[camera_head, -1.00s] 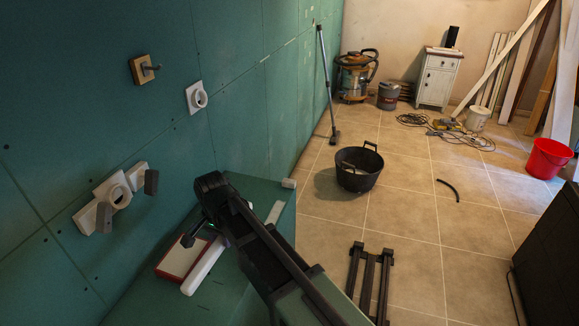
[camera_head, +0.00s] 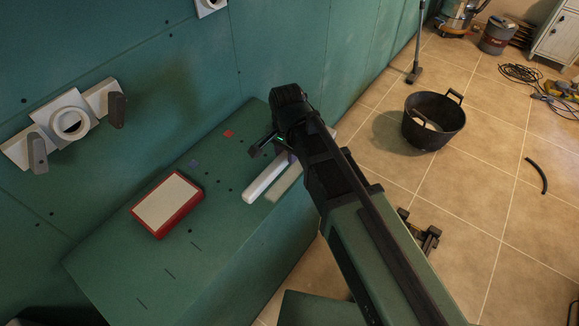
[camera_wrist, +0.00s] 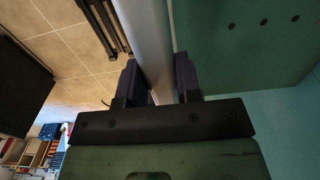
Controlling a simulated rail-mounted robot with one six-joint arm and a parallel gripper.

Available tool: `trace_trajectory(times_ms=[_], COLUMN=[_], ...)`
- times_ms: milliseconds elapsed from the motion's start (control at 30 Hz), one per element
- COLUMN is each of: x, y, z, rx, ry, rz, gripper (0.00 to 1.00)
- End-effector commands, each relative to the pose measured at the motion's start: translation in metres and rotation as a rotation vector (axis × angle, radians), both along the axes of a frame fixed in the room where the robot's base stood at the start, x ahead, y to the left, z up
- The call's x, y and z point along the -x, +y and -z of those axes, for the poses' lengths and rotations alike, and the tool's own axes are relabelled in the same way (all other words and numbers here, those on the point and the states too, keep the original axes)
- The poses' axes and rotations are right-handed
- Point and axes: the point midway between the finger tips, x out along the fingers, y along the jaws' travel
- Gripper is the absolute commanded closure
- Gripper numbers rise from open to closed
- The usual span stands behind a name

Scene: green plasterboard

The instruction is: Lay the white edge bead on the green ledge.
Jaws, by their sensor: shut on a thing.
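The white edge bead (camera_head: 263,181) is a long white bar held by my gripper (camera_head: 277,146) over the right part of the green ledge (camera_head: 130,262). Its near end points to the lower left; its far part is hidden behind my arm. In the wrist view the bead (camera_wrist: 150,40) runs between the two dark fingers of my gripper (camera_wrist: 157,78), which are shut on it. The ledge (camera_wrist: 262,48) fills the upper right there. A pale strip (camera_head: 285,184) lies on the ledge beside the bead, nearly parallel to it. I cannot tell whether the bead touches the ledge.
A red-edged white box (camera_head: 168,204) lies on the ledge left of the bead. A small red square (camera_head: 229,133) and several dark holes mark the ledge. White fittings with grey handles (camera_head: 70,123) stick out from the wall. A black bucket (camera_head: 434,122) stands on the tiled floor.

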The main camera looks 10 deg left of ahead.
Motion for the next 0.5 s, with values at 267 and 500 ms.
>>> trace_trajectory(times_ms=[267, 500], x=[0.002, 0.002], y=[0.001, 0.000], z=[0.003, 0.018], rx=[0.000, 0.000], ry=[0.000, 0.000], rz=[-0.004, -0.003], gripper=[0.94, 0.94])
